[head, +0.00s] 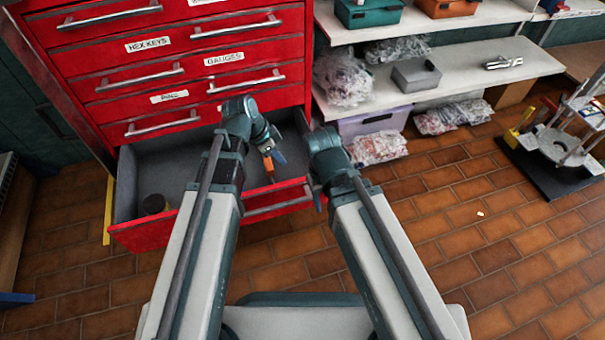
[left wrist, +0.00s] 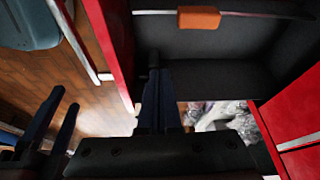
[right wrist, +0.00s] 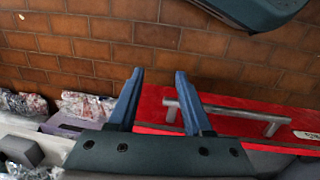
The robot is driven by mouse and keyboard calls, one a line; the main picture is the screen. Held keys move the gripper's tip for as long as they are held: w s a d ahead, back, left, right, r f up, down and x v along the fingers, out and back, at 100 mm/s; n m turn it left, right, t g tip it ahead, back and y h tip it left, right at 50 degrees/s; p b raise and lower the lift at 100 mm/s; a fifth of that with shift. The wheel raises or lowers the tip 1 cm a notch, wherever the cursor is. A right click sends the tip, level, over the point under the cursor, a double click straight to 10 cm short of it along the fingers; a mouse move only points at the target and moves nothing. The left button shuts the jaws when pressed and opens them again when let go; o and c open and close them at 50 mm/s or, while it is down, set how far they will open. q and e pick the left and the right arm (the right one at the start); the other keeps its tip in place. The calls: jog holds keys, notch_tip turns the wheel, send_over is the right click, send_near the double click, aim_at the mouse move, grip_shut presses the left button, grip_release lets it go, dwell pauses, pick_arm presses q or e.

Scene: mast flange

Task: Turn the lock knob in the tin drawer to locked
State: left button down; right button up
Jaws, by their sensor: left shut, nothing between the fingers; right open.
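The red-fronted drawer (head: 130,236) is pulled out at the bottom of the cabinet; its grey inside shows. A small orange piece (head: 268,167) shows at the drawer's right part, and as an orange block (left wrist: 198,18) in the left wrist view. I cannot tell whether it is the lock knob or how it is turned. My left gripper (head: 281,157) is shut and empty over the drawer's right side; its fingers (left wrist: 160,98) are together. My right gripper (right wrist: 161,98) is open by the drawer front and handle (right wrist: 215,113), apparently holding nothing.
The red cabinet (head: 110,65) has closed, labelled drawers above the open one. White shelves (head: 500,62) with bins and bags stand at right, with a lilac box (head: 372,122) below. A stand on a black base (head: 560,165) is far right. The tiled floor (head: 470,240) is mostly clear.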

pick_arm(q)
jog(key=b+x, duration=0.9)
jog(key=x, duration=0.1)
jog(key=shift+f+b, duration=0.25)
jog(key=shift+b, duration=0.15)
jog(key=shift+w+d+r+p, duration=0.1)
jog(key=shift+w+d, duration=0.15)
jog(key=shift+d, duration=0.35)
jog(key=shift+w+d+r+p, duration=0.1)
jog(key=shift+w+d, duration=0.15)
jog(key=shift+d, duration=0.4)
jog(key=shift+w+d+r+p, duration=0.1)
jog(key=shift+w+d, duration=0.2)
jog(key=shift+d, duration=0.3)
jog(key=shift+w+d+m+g, duration=0.1)
jog(key=shift+w+m+g, duration=0.2)
jog(key=shift+m, duration=0.45)
jog(key=shift+w+m+g, duration=0.2)
jog(key=shift+m+g, duration=0.1)
jog(key=shift+m, duration=0.45)
jog(key=m, duration=0.1)
jog(key=w+m+g, duration=0.1)
jog(key=m, duration=0.1)
jog(key=shift+d, duration=0.35)
jog(key=shift+w+d, duration=0.3)
jog(key=shift+d, duration=0.2)
dwell(0.8)
jog(key=shift+a, duration=0.2)
